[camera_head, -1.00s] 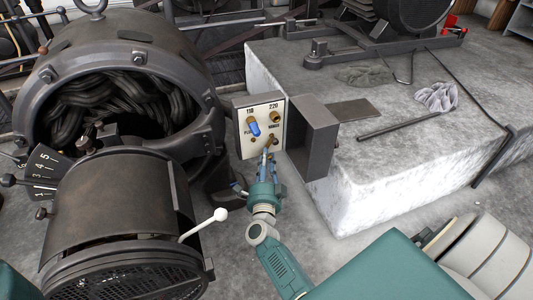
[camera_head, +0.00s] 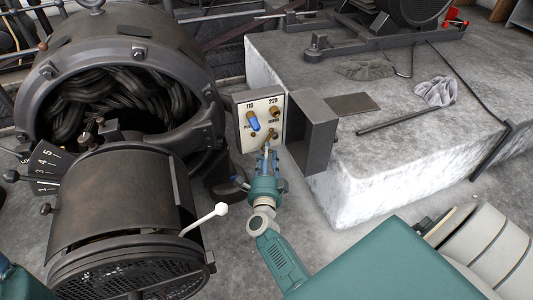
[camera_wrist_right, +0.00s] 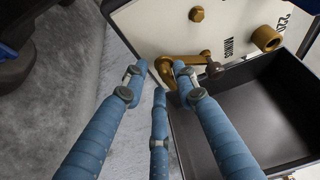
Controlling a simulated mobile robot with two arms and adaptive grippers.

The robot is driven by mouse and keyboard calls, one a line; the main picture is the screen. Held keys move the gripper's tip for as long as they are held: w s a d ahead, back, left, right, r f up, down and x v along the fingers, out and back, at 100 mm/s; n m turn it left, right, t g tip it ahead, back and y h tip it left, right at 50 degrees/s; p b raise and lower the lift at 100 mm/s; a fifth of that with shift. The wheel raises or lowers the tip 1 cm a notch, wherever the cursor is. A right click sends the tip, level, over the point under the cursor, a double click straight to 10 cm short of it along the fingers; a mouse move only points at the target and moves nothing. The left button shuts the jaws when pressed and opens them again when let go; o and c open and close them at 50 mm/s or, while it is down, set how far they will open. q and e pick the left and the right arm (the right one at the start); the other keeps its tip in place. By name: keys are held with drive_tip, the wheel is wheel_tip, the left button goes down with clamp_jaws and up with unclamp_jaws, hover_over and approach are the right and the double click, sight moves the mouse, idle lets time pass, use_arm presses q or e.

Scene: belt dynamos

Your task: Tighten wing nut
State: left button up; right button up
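The terminal panel (camera_head: 262,105) is a cream plate in an open dark box, marked 110, 220 and MINUS. A brass piece (camera_wrist_right: 184,66), which looks like the wing nut, sits low on it below the MINUS label, and shows in the head view too (camera_head: 269,137). My right gripper (camera_head: 267,154) points up at it from below. In the right wrist view its three blue fingers (camera_wrist_right: 158,77) are spread around the near end of the brass piece. Contact is unclear. My left gripper is out of view.
A blue-capped terminal (camera_head: 253,122) and a brass terminal (camera_head: 275,112) sit above. The box's open door (camera_head: 315,135) stands close on the right. A dynamo (camera_head: 115,200) with a white-knobbed lever (camera_head: 221,209) is on the left; a stone block (camera_head: 390,175) lies right.

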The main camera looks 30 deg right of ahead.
drive_tip(key=shift+w+a+r, duration=0.1)
drive_tip(key=shift+a+r, duration=0.05)
drive_tip(key=shift+r, duration=0.05)
